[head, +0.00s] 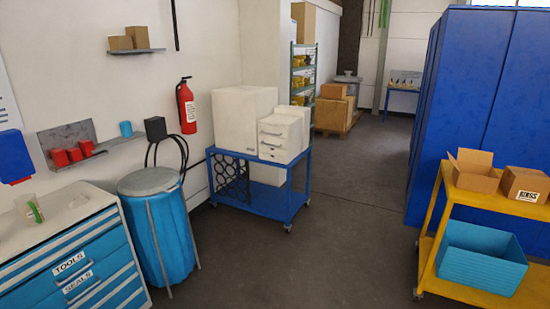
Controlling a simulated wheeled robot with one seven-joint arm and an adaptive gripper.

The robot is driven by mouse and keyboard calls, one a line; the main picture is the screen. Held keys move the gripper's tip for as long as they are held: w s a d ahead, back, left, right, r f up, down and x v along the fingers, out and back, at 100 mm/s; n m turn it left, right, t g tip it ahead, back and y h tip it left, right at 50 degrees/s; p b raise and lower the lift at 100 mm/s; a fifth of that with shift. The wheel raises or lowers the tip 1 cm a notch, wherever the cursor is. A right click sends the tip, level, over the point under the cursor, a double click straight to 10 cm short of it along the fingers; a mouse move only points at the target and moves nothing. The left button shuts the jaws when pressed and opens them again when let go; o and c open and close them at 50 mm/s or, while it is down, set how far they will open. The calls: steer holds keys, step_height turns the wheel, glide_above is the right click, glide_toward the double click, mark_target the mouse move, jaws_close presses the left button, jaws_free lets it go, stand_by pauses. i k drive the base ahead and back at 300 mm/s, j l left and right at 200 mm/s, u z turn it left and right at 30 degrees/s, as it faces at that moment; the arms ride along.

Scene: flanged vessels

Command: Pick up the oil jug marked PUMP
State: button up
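I cannot make out an oil jug marked PUMP in the head view. Red containers (67,156) stand on a small wall shelf at the left, but I can read no marking on them. A cyan cup (126,129) is on the wall beside them. A clear container with a green item (31,209) stands on the drawer cabinet's top. My gripper is not in view.
A blue drawer cabinet (105,262) labelled TOOLS and SEALS and a blue drum (158,235) stand at left. A blue cart (262,200) bears white boxes. A yellow cart (437,235) and blue lockers (480,90) stand at right. The middle floor (335,225) is clear.

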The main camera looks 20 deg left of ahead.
mark_target(29, 205)
steer(key=i+j+u, duration=0.2)
steer(key=u, duration=0.25)
steer(key=i+u, duration=0.8)
steer(key=u, duration=0.15)
steer(key=i+l+u, duration=0.25)
steer(key=u, duration=0.25)
steer(key=i+j+u, duration=0.2)
steer(key=i, duration=0.5)
steer(key=i+u, duration=0.25)
steer(key=i, duration=0.4)
steer(key=i+j+z, duration=0.35)
steer(key=i, duration=0.25)
steer(key=i+j+z, duration=0.4)
steer(key=i+j, duration=0.15)
steer(key=j, duration=0.15)
